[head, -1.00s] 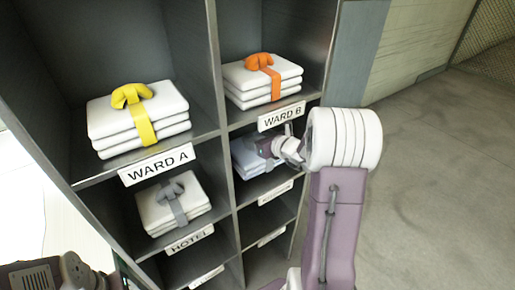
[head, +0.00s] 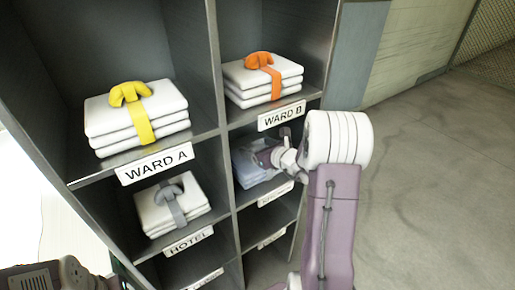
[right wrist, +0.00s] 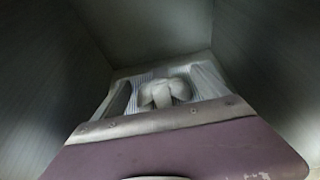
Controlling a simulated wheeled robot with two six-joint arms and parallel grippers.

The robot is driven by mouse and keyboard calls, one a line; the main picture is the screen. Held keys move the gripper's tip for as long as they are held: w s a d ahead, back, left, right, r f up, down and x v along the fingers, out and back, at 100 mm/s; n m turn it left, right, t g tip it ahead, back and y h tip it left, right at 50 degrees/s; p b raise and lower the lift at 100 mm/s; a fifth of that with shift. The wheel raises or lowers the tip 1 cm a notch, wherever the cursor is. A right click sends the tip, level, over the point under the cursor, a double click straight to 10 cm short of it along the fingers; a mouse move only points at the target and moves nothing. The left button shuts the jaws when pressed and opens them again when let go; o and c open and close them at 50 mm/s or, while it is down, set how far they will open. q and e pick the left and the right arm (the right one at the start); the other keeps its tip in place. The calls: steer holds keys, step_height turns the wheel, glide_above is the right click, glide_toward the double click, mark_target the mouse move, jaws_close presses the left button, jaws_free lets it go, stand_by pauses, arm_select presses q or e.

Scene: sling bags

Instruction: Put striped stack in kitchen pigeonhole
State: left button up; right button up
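The striped stack (head: 246,168), pale with blue-white stripes, lies in the right-column pigeonhole directly below WARD B. The label (head: 275,194) under that hole is too blurred to read surely. My right gripper (head: 268,157) reaches into this hole, over the stack's front. In the right wrist view the stack (right wrist: 143,79) lies flat with a pale knot (right wrist: 165,92) on top. The gripper's fingers (right wrist: 163,90) stand apart on either side of the knot, not closed on it. My left gripper is not visible; only part of my left arm shows at the lower left.
The grey shelf also holds a yellow-tied stack (head: 135,115) in WARD A, an orange-tied stack (head: 262,80) in WARD B and a grey-tied stack (head: 171,205) in HOTEL. Lower holes look empty. Side walls (right wrist: 50,80) are close around the right gripper. Floor at right is clear.

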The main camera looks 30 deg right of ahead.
steer(key=shift+r, duration=0.2)
steer(key=p+v, duration=0.1)
steer(key=v, duration=1.1)
steer(key=shift+p, duration=0.3)
steer(key=shift+f, duration=0.2)
